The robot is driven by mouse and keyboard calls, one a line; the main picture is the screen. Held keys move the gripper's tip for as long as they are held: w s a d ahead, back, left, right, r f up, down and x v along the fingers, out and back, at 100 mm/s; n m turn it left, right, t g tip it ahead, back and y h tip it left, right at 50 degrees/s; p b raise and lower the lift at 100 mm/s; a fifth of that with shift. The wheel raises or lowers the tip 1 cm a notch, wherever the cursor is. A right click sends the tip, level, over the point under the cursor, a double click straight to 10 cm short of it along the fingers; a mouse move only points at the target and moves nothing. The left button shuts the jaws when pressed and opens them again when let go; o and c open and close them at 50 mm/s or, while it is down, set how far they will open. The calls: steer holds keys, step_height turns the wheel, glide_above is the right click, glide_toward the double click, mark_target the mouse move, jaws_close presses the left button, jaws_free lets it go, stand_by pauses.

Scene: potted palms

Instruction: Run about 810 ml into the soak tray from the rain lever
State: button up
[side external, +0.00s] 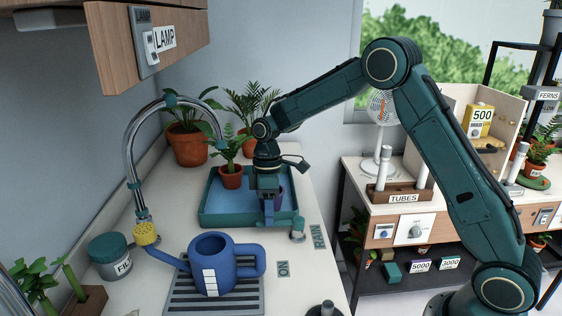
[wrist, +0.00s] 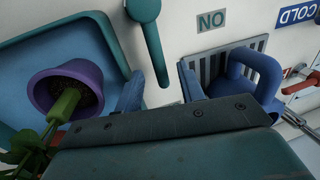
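The soak tray (side external: 290,217) is a shallow teal tray with a blue inside, on the counter; its corner also shows in the wrist view (wrist: 70,30). A terracotta-potted plant (side external: 231,176) and a purple pot (wrist: 66,90) stand in it. The rain lever (side external: 298,229) is at the tray's front right, beside the RAIN label (side external: 318,237). In the wrist view its teal handle (wrist: 152,45) points toward my gripper. My gripper (side external: 268,218) is at the tray's front edge, left of the lever. Its fingers (wrist: 160,92) are apart, nothing held. No water stream is visible.
A blue watering can (side external: 212,265) stands on a slatted drain (side external: 180,302) in front of the tray. A tall chrome tap (side external: 130,165) arches at the left. An ON label (side external: 283,269) lies near the lever. A lidded jar (side external: 110,256) stands front left.

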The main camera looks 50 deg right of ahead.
steer(key=shift+s+a+f, duration=0.1)
steer(key=shift+f, duration=0.55)
steer(key=shift+c, duration=0.2)
jaws_close()
steer(key=shift+s+a+r+n+h, duration=0.15)
steer(key=shift+s+a+n, duration=0.2)
steer(key=shift+n, duration=0.4)
steer(key=shift+s+a+f+n+h, duration=0.15)
steer(key=shift+s+a+n, duration=0.15)
steer(key=shift+n, duration=0.45)
steer(key=shift+r, duration=0.1)
steer(key=shift+o, duration=0.2)
jaws_free()
